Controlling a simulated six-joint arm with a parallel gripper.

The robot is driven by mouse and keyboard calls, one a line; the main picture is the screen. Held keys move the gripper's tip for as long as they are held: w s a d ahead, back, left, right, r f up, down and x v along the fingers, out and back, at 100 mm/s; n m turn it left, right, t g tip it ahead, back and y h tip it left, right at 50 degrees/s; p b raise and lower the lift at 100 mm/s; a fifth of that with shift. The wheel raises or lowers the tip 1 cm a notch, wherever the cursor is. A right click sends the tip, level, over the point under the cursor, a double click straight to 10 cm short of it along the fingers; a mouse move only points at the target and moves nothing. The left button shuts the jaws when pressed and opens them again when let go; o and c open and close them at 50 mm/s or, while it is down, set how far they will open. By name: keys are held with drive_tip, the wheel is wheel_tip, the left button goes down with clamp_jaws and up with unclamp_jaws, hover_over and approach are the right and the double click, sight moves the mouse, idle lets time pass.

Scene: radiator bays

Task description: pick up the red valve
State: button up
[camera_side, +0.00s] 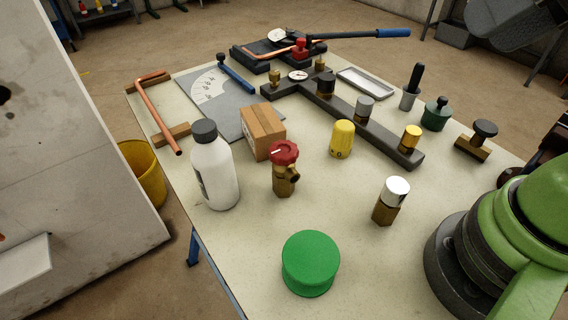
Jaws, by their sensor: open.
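The red valve (284,154) stands upright near the middle of the table, a brass body with a side outlet under a red round knob. It stands apart from the white bottle with a dark cap (215,172) on its left and just in front of a cardboard box (262,131). A small red part (300,47) also shows on the black tool at the back. My gripper is not in this view; only a green and black part of my arm shows at the right edge.
A green round lid (310,262) lies in front. A white-capped brass valve (391,200) stands to the right, a yellow cap (342,138) behind. A dark bar (385,142) with several fittings runs across the back. A copper pipe (155,115) lies at left. The front-middle tabletop is mostly clear.

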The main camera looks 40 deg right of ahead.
drive_tip(key=o, duration=0.6)
